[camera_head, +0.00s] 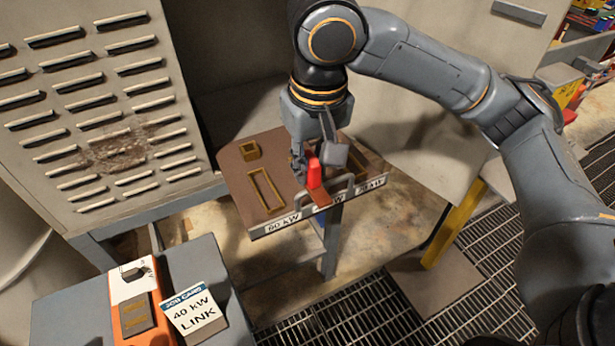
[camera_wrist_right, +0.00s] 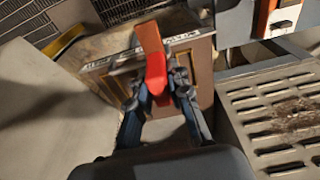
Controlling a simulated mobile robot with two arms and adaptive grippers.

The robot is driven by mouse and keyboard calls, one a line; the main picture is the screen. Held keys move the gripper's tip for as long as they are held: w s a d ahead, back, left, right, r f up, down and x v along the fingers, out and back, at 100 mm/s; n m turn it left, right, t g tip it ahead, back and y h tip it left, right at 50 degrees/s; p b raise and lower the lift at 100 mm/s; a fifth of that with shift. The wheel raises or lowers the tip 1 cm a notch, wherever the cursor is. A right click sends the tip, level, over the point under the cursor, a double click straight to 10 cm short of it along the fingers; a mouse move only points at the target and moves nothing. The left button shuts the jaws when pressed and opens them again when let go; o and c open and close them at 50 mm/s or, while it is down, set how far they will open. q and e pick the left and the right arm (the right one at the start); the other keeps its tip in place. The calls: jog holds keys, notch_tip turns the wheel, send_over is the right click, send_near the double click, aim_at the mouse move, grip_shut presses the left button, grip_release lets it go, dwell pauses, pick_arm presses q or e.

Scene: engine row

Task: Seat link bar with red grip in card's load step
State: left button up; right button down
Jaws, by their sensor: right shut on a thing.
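The link bar's red grip (camera_head: 314,174) is held between the fingers of my right gripper (camera_head: 313,160). The grip also shows in the right wrist view (camera_wrist_right: 156,75), with the brown copper bar (camera_wrist_right: 149,37) extending beyond it. The bar is over the middle of a brown panel (camera_head: 235,178) near its labelled front edge; whether it touches the panel cannot be told. The left label reads 60 kW (camera_head: 283,224); the middle one is mostly hidden and the right one is blurred. The job card (camera_head: 194,310) reads 40 kW LINK. My left gripper is out of view.
Brass-coloured frames (camera_head: 265,190) stand on the panel's left part. A grey handle (camera_head: 342,184) is at its front edge. A louvred cabinet (camera_head: 100,120) stands left. An orange device (camera_head: 137,305) lies beside the card. Floor grating (camera_head: 375,305) is at front right.

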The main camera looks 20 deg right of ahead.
jog(key=w+d+f+p, duration=0.1)
jog(key=w+f, duration=0.2)
jog(key=w, duration=0.1)
jog(key=w+d+f+p, duration=0.1)
jog(key=w+f, duration=0.1)
jog(key=w, duration=0.2)
jog(key=w+d+f+p, duration=0.1)
jog(key=w+f+p, duration=0.1)
jog(key=w+f, duration=0.1)
jog(key=shift+w+d+f, duration=0.3)
jog(key=shift+w+d, duration=0.1)
jog(key=shift+w, duration=0.25)
jog(key=shift+w+f, duration=0.15)
jog(key=shift+f, duration=0.05)
jog(key=f+p, duration=0.2)
jog(key=f, duration=0.1)
jog(key=shift+w+d, duration=0.15)
jog(key=shift+w, duration=0.15)
jog(key=shift+f, duration=0.45)
jog(key=shift+f, duration=0.1)
jog(key=c, duration=1.3)
grip_release()
jog(key=shift+o, duration=0.2)
